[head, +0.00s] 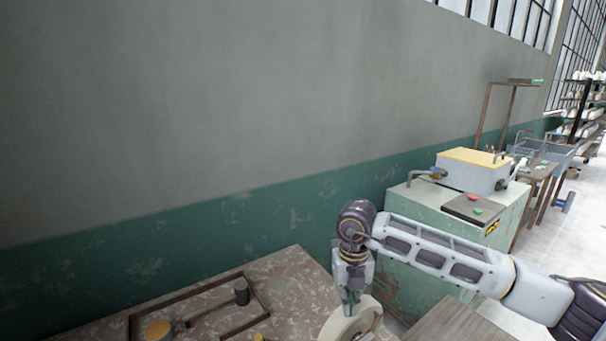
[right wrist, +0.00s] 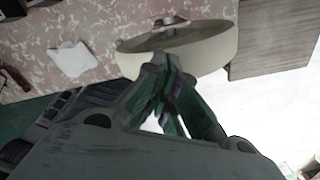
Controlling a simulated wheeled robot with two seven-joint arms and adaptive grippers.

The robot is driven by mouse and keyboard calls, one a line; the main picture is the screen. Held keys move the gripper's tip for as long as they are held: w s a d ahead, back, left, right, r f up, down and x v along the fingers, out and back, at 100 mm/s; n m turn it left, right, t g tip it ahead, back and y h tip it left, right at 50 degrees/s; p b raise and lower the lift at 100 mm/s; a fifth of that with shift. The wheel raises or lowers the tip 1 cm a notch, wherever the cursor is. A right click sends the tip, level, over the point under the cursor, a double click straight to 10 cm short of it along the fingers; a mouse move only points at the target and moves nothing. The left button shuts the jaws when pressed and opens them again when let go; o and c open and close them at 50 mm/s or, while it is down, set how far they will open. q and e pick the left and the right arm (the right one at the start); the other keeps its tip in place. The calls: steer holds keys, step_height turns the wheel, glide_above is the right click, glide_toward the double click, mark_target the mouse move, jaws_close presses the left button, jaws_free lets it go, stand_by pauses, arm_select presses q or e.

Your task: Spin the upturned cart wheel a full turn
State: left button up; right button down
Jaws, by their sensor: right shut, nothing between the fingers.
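The cart wheel (head: 340,326) is a pale cream disc at the bottom of the head view, by the right end of the speckled table. In the right wrist view the wheel (right wrist: 208,50) shows its rim and a metal hub in the middle. My right gripper (head: 351,308) points down at the wheel's rim in the head view. In the right wrist view the gripper's fingertips (right wrist: 165,62) are together, empty, and overlap the near rim. I cannot tell for sure whether they touch it. My left gripper is not in view.
The speckled table (head: 290,275) carries a dark-edged frame (head: 245,325) with a mallet-like tool (head: 241,292) in it. A green cabinet (head: 425,211) with a yellow-topped machine (head: 470,170) stands at the right. A wooden board (head: 455,322) lies right of the wheel. The wall is close behind.

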mark_target(364, 300)
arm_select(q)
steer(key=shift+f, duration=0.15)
arm_select(e)
steer(key=shift+f, duration=0.2)
steer(key=shift+d, duration=0.1)
steer(key=shift+w+d, duration=0.25)
steer(key=w+d, duration=0.1)
steer(key=d+b, duration=0.1)
steer(key=w+d, duration=0.1)
steer(key=d, duration=0.1)
steer(key=shift+w+d, duration=0.1)
steer(key=shift+w, duration=0.2)
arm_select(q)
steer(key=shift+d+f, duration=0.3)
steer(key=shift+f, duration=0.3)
arm_select(e)
steer(key=shift+w+r, duration=0.1)
steer(key=shift+r, duration=0.5)
steer(key=shift+w+d+r+p, duration=0.15)
steer(key=shift+r+p, duration=0.1)
steer(key=shift+r, duration=0.2)
steer(key=shift+d+r+p, duration=0.1)
steer(key=shift+r+p, duration=0.15)
steer(key=shift+r, duration=0.15)
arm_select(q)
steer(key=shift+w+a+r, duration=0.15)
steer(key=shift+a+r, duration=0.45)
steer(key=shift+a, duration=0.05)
